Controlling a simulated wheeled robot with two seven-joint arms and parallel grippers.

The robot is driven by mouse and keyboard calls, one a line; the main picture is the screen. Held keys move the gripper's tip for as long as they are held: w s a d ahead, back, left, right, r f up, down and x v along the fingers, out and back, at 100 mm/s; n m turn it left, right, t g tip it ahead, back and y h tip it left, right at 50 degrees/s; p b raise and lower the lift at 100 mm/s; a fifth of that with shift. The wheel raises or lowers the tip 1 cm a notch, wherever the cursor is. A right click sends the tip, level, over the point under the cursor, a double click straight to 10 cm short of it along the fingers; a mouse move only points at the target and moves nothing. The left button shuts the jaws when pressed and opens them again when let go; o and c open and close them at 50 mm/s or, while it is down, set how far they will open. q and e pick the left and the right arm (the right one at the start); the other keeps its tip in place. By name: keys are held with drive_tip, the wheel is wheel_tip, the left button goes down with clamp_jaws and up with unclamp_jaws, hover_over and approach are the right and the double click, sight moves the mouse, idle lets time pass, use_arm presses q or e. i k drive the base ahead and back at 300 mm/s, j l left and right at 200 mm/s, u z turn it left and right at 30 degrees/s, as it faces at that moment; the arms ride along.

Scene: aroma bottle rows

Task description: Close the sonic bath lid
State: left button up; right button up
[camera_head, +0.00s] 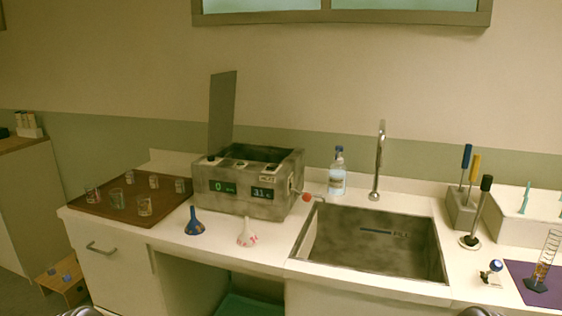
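The sonic bath (242,201) is a grey metal box with green number displays on its front, standing on the counter left of the sink. Its lid (222,112) is a thin grey panel standing up, nearly upright, at the bath's left end. The bath's open top shows a dark inside. A small tap with a red knob (306,197) sticks out at its right side. Only small grey parts of my arms show at the bottom edge, left and right. My grippers are not in view, and nothing of mine is near the lid.
A brown tray (110,204) with several small glasses lies left of the bath. A blue funnel (194,224) and a white funnel (247,235) stand in front of it. A bottle (337,174), a sink (372,245) and a tall faucet (378,162) are to the right.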

sight(222, 92)
drive_tip(key=i+j+z, duration=0.35)
drive_tip(key=j, duration=1.05)
drive_tip(key=i+j+z, duration=0.2)
drive_tip(key=j+z, duration=0.2)
drive_tip(key=j, duration=1.05)
drive_tip(key=j+z, duration=0.35)
drive_tip(key=j, duration=1.1)
drive_tip(key=k+l, duration=0.15)
drive_tip(key=l, duration=0.25)
drive_tip(key=k+l, duration=0.15)
drive_tip(key=l, duration=0.2)
drive_tip(key=k+l, duration=0.1)
drive_tip(key=l, duration=0.3)
drive_tip(key=k+l, duration=0.15)
drive_tip(key=l, duration=0.25)
